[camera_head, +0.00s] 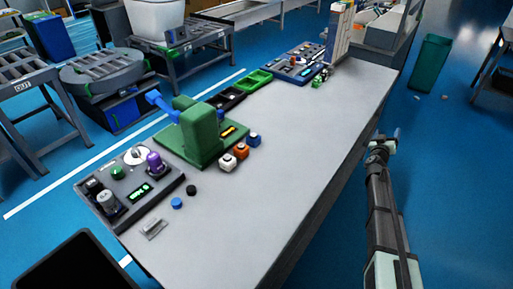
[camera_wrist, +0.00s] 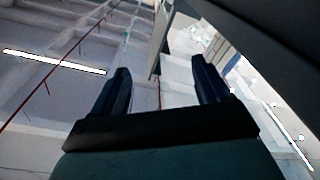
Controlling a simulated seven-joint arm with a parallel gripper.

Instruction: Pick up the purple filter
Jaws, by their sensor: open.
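The purple filter (camera_head: 154,161) stands upright on a dark tray (camera_head: 150,201) at the near left of the grey table, in the head view. It is a small purple cylinder, beside a white disc (camera_head: 137,155). My gripper (camera_head: 384,137) is off the table's right edge, far from the filter. In the wrist view, my gripper (camera_wrist: 162,92) shows two dark fingers spread apart with nothing between them. The wrist view points up at the ceiling and shows no filter.
A green press-like fixture (camera_head: 200,130) with a blue handle stands behind the tray. White, orange and blue blocks (camera_head: 240,152) sit beside it. A blue cap (camera_head: 177,203) and a dark cap (camera_head: 191,190) lie near the tray. The table's right half (camera_head: 300,140) is clear.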

